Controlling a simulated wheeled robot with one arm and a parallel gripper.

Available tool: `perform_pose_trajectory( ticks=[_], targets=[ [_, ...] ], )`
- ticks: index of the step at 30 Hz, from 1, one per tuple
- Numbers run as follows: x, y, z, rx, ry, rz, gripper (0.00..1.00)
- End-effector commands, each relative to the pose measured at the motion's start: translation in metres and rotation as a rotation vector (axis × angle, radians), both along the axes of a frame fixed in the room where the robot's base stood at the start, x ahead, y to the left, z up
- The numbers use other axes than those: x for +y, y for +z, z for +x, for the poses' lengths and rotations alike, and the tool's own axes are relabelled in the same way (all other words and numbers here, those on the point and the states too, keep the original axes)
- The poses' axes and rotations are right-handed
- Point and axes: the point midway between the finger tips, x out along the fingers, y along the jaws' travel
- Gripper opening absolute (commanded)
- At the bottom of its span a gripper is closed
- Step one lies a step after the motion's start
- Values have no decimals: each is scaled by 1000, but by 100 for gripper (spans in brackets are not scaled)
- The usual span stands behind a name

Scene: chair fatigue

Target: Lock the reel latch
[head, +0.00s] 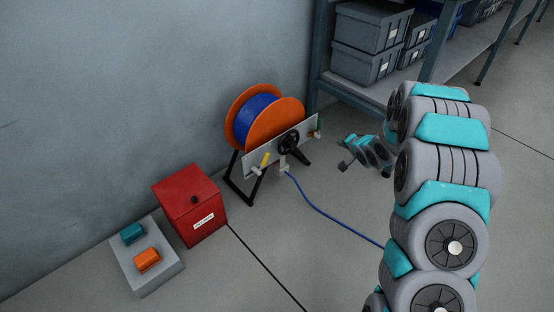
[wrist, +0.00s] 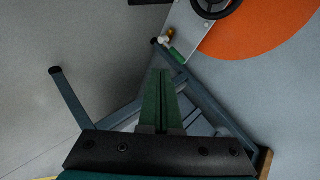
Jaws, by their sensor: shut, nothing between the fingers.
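The reel (head: 262,122) has orange flanges and a blue cable on a black stand. A grey plate (head: 262,158) on its front carries a black handwheel (head: 289,142), a yellow lever (head: 265,158) at the left end and a green piece (head: 320,124) at the right end. I cannot tell which piece is the latch. My gripper (head: 344,166) is right of the stand, apart from the plate. In the wrist view its fingers (wrist: 160,76) are shut and empty, with the green piece (wrist: 176,55) just beyond the tips, beside a small white fitting (wrist: 167,42).
Blue cable (head: 330,216) runs over the floor towards my arm. Shelving (head: 431,60) with grey bins stands behind right.

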Motion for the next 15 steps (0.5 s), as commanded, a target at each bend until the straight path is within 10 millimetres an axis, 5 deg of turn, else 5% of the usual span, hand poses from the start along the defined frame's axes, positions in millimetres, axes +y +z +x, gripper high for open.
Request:
perform_pose_trajectory(
  ticks=[8,15],
  targets=[
    [39,-49,14,-47,44,295,0],
    [75,-82,7,-54,93,580,0]
  ],
)
